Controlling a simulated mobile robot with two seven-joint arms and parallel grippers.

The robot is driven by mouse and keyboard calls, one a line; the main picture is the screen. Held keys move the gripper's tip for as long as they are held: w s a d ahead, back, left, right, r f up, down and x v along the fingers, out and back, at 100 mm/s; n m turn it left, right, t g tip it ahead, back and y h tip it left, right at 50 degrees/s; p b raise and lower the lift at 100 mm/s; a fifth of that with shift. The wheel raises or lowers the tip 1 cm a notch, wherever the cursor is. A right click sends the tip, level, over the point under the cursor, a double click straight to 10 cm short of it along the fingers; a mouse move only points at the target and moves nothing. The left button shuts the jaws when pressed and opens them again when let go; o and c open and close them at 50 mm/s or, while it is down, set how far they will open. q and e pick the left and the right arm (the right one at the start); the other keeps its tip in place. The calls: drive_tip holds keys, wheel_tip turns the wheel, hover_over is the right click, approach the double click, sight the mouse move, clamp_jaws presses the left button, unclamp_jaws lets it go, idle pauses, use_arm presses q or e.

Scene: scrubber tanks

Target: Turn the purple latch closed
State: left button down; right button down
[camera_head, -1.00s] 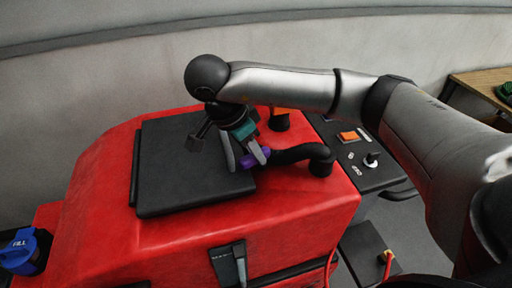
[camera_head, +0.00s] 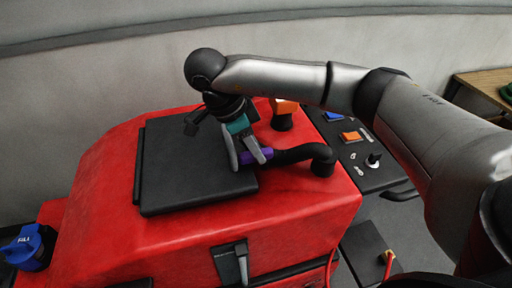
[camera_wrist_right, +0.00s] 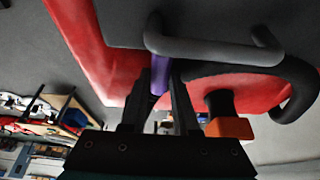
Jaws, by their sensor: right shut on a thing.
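The purple latch (camera_head: 257,157) sits at the right edge of the black lid (camera_head: 195,185) on the red scrubber tank (camera_head: 290,215), beside a black hose (camera_head: 305,153). My right gripper (camera_head: 249,160) reaches down over it. In the right wrist view, the purple latch (camera_wrist_right: 158,98) is between the two dark fingers of my right gripper (camera_wrist_right: 160,80), which is shut on it. Part of the latch is hidden by the fingers. My left gripper is not in view.
An orange-topped black knob (camera_head: 283,115) stands just behind the hose. A control panel (camera_head: 365,150) with blue and orange switches lies to the right. A blue fill cap (camera_head: 28,248) is at the lower left, and a black catch (camera_head: 232,262) is on the tank's front.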

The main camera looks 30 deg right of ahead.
drive_tip(key=c, duration=0.7)
unclamp_jaws()
drive_tip(key=shift+o, duration=0.2)
drive_tip(key=p+v, duration=0.1)
drive_tip(key=v, duration=1.4)
drive_tip(key=shift+p, duration=0.35)
drive_tip(key=shift+a+r, duration=0.1)
